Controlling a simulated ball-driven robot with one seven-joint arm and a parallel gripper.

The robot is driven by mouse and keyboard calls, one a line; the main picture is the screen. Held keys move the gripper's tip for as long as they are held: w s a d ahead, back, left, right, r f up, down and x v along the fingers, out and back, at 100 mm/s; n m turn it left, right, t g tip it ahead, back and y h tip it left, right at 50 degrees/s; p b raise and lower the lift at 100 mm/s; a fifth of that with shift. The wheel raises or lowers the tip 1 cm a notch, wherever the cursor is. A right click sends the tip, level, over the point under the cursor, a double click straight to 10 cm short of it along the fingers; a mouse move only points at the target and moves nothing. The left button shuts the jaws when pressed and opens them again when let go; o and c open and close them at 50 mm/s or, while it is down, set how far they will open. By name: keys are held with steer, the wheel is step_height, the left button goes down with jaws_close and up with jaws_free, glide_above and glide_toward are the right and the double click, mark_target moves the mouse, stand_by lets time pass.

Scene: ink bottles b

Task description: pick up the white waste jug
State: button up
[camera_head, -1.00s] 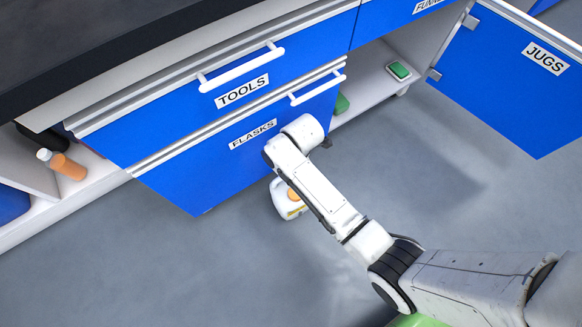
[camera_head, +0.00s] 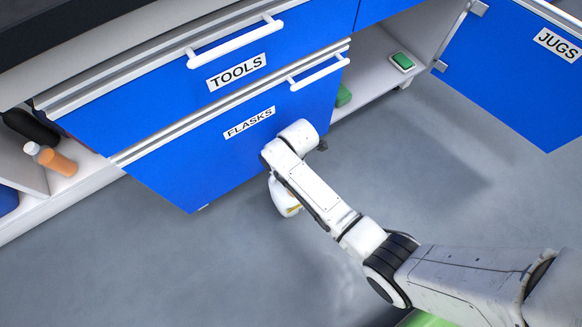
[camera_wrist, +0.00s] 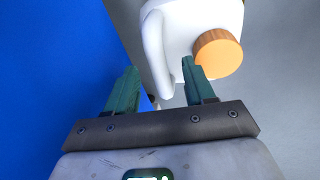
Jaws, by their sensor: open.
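The white waste jug (camera_head: 284,199) is on the grey floor in front of the drawer labelled FLASKS, partly hidden behind my arm in the head view. In the wrist view the jug (camera_wrist: 208,18) shows its white handle and orange cap (camera_wrist: 218,53) at the top, cut off by the frame. My gripper (camera_wrist: 158,85) is open, with its two green fingers apart. The right finger overlaps the jug in the picture, beside the cap. The lower end of the handle lies above the gap between the fingers. I cannot tell whether a finger touches the jug.
The blue FLASKS drawer front (camera_head: 190,165) is close to the jug on the left. The JUGS door (camera_head: 510,75) stands open at the right. An orange bottle (camera_head: 58,162) lies on the left shelf. A green item (camera_head: 402,62) is on the right shelf.

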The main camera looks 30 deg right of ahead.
steer(key=shift+f, duration=0.25)
stand_by(0.4)
jaws_close()
stand_by(0.4)
stand_by(1.0)
